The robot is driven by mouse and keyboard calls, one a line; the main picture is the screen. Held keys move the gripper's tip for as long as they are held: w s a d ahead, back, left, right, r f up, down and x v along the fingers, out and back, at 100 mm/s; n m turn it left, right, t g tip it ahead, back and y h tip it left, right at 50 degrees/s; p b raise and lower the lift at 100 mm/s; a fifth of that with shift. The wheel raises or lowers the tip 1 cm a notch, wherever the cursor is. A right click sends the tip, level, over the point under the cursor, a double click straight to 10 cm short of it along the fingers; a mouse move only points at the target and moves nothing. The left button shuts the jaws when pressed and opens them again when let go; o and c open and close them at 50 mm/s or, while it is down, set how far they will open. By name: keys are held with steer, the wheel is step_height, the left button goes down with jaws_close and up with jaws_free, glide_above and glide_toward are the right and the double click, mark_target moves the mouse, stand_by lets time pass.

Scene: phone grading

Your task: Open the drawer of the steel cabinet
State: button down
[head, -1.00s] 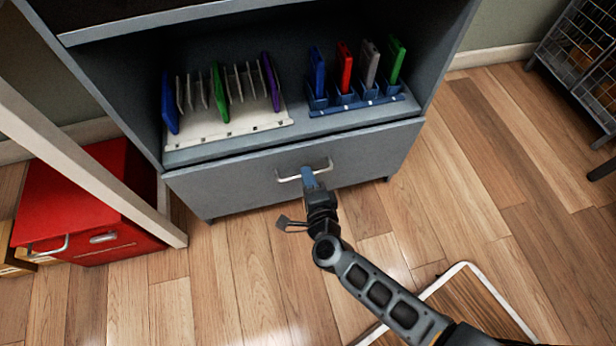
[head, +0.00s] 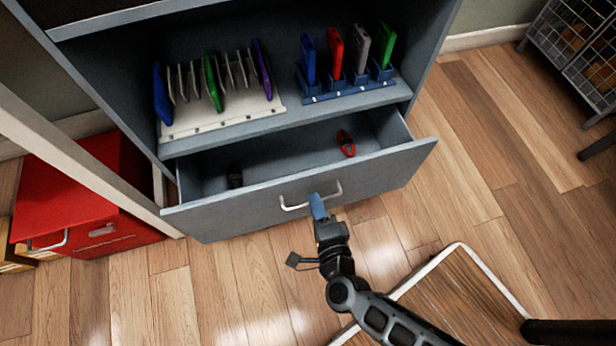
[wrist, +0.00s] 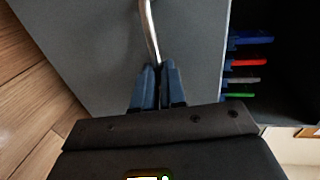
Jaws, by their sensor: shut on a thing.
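The steel cabinet (head: 296,124) is grey, with its drawer (head: 240,212) pulled partly out at the bottom. The drawer's bar handle (head: 338,190) is a pale metal loop on the front. My gripper (head: 317,205) is shut on the middle of this handle, its blue fingers covering part of the bar. In the wrist view the handle (wrist: 149,30) runs down between the fingertips (wrist: 159,75).
On the shelf above are a white rack (head: 225,116) and a blue rack (head: 350,92), both holding upright phones. A red cabinet (head: 95,205) stands at left behind a pale post. A white-edged wooden board (head: 465,290) is at lower right. A wire rack is far right.

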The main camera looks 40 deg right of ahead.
steer(key=f+v, duration=0.3)
steer(key=v, duration=1.2)
steer(key=shift+s+a, duration=0.2)
steer(key=shift+s, duration=0.5)
steer(key=shift+f, duration=0.15)
steer(key=c, duration=1.2)
jaws_free()
steer(key=shift+p+v, duration=0.5)
steer(key=shift+v, duration=3.35)
steer(key=d+r+n+y, duration=0.2)
steer(key=d+r+n, duration=0.2)
steer(key=r+n, duration=0.45)
steer(key=d+r+n+y, duration=0.1)
steer(key=d+r+n, duration=0.2)
steer(key=r+n, duration=0.55)
steer(key=d+r+n+y, duration=0.2)
steer(key=d+r+n, duration=0.25)
steer(key=r, duration=0.75)
steer(key=r+p, duration=2.9)
steer(key=shift+w+a, duration=0.15)
steer(key=shift+a, duration=0.15)
